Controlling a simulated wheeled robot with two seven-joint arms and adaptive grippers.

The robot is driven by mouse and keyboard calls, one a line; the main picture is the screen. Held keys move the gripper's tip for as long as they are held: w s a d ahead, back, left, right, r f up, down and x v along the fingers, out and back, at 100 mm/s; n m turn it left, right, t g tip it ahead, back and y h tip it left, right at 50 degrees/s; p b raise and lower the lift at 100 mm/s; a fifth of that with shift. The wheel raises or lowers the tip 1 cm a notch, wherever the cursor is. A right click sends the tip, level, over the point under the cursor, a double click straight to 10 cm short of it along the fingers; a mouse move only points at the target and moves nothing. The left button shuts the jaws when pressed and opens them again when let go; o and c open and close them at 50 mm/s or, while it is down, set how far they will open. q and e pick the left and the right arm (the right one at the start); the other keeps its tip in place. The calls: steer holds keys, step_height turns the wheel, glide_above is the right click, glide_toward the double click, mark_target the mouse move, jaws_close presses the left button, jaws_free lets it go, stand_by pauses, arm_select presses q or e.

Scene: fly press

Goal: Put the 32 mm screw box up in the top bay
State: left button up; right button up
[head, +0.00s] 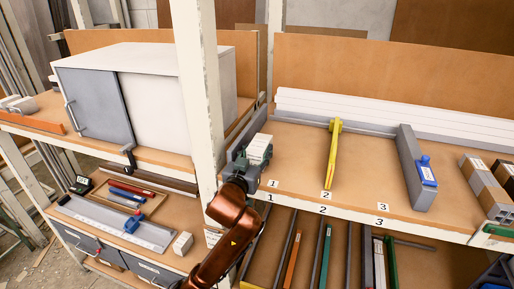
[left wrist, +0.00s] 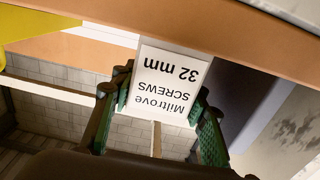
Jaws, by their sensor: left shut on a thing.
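The 32 mm screw box (head: 259,148) is a small white box in my left gripper (head: 250,163), at the left end of the upper right shelf, by bay label 1. The upper shelf (head: 295,160) has bays marked 1, 2 and 3. I cannot tell if the box touches the shelf board. My right gripper is not clearly seen.
A white upright post (head: 200,80) stands left of the box. A yellow tool (head: 333,150) is at bay 2, and a grey divider with a blue item (head: 426,170) is right of bay 3. Grey-brown boxes (head: 485,185) sit farther right. Bare board lies between label 1 and the yellow tool.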

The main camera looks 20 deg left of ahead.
arm_select(q)
steer(key=shift+w+d+f, duration=0.1)
steer(key=shift+w+d, duration=0.05)
steer(key=o, duration=1.2)
steer(key=shift+f, duration=0.1)
steer(key=shift+c, duration=0.2)
steer(key=o, duration=0.3)
steer(key=shift+o, duration=0.4)
steer(key=shift+s, duration=0.25)
steer(key=s+b, duration=0.4)
steer(key=s, duration=0.7)
steer(key=shift+s+a, duration=0.3)
steer(key=shift+s, duration=0.05)
